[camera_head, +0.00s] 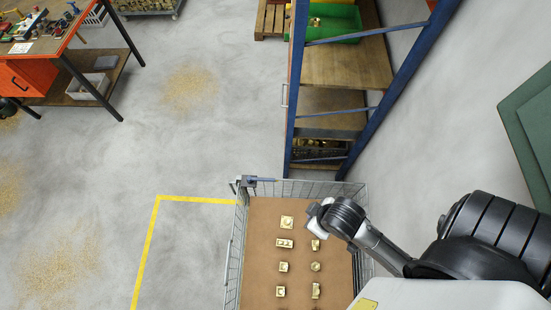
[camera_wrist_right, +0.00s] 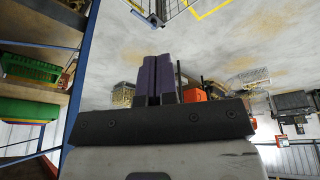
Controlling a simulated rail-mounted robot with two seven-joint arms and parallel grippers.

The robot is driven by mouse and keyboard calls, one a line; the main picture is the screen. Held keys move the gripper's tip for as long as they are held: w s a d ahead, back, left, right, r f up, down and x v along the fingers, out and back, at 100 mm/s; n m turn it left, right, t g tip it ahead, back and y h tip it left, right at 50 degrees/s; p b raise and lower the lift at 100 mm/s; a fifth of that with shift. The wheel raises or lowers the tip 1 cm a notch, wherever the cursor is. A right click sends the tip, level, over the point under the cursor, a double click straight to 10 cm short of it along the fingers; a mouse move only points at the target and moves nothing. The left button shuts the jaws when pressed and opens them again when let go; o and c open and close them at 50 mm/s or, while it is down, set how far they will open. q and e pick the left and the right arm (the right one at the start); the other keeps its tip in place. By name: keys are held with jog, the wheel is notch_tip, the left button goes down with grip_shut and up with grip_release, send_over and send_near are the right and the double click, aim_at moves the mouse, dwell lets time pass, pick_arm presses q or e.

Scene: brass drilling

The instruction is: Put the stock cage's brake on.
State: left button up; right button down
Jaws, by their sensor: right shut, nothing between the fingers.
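The stock cage (camera_head: 238,262) is a wire-walled cart with a brown floor carrying several brass parts, at the bottom middle of the head view. A small blue-grey fitting (camera_head: 250,181) sits at its far left corner; I cannot tell if this is the brake or how it is set. My right gripper (camera_head: 317,222) is over the cage's right half, apart from that fitting. In the right wrist view its purple fingers (camera_wrist_right: 156,78) are together and empty. A wire corner (camera_wrist_right: 148,10) shows at that view's top, probably the cage's. My left gripper is not in view.
A blue-framed rack (camera_head: 296,90) with wooden shelves stands just beyond the cage. A yellow floor line (camera_head: 152,232) runs left of it. An orange workbench (camera_head: 60,45) stands far left. The floor between is open, with brass-coloured chips (camera_head: 190,90). A green panel (camera_head: 525,120) is at right.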

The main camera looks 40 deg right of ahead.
jog(key=w+f+n+g+y+b, duration=0.1)
jog(key=w+f+n+g+b, duration=0.1)
jog(key=w+f+n+b, duration=0.8)
jog(key=w+f+n+g+y+b, duration=0.1)
jog(key=w+f+n+b, duration=0.2)
jog(key=w+f+b, duration=0.75)
jog(key=w+d+f+n+g+b, duration=0.25)
jog(key=d+f+n+b, duration=0.3)
jog(key=f, duration=0.45)
jog(key=w+d+n+b, duration=0.3)
jog(key=w+d+b, duration=0.6)
jog(key=d, duration=0.4)
jog(key=shift+d+r+n+y, duration=0.25)
jog(key=shift+r+n+y, duration=0.1)
jog(key=shift+r+y, duration=0.05)
